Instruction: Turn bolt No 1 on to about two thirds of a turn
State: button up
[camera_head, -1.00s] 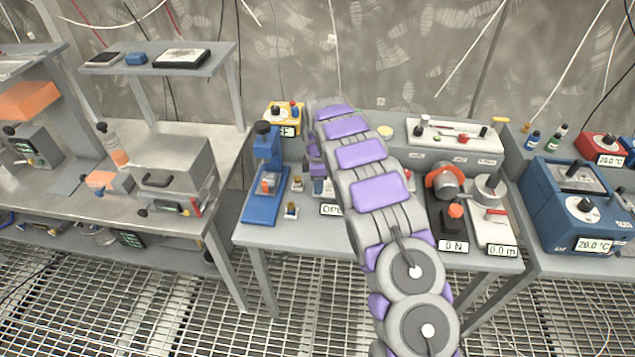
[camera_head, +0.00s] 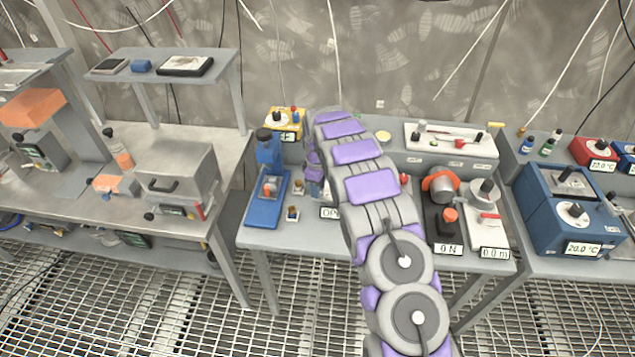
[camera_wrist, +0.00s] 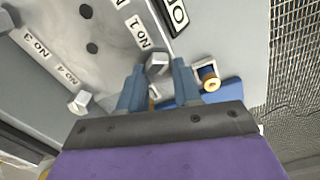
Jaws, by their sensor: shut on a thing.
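In the wrist view, bolt No 1 (camera_wrist: 157,62) is a grey hex head on a grey plate (camera_wrist: 108,48), beside a white label reading "No 1" (camera_wrist: 138,32). My gripper (camera_wrist: 160,80) has its two blue-grey fingers on either side of the bolt and is shut on it. The lower part of the bolt is hidden between the fingers. Another hex bolt (camera_wrist: 79,102) stands to the left, near the label "No 4" (camera_wrist: 68,75). In the head view my arm hides the gripper and bolt No 1.
A white-framed brass piece (camera_wrist: 209,78) sits right of the fingers. In the head view, a blue press (camera_head: 268,190) stands left of my arm. A motor with an orange ring (camera_head: 441,184) and a white unit (camera_head: 486,215) stand to its right. The bench's front left is fairly clear.

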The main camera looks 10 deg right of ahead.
jog(key=m+p, duration=0.1)
jog(key=m, duration=0.1)
jog(key=m+p, duration=0.1)
jog(key=m, duration=0.1)
jog(key=shift+w+r+m, duration=0.1)
jog(key=shift+r+m, duration=0.1)
jog(key=shift+m, duration=0.1)
jog(key=m+p, duration=0.2)
jog(key=m, duration=0.2)
jog(key=shift+w+d+m, duration=0.1)
jog(key=shift+m, duration=0.2)
jog(key=m+p, duration=0.1)
jog(key=m, duration=0.3)
jog(key=shift+d+f+m+p, duration=0.15)
jog(key=shift+m+p, duration=0.6)
jog(key=shift+m, duration=1.25)
jog(key=o, duration=1.1)
jog(key=shift+c, duration=0.2)
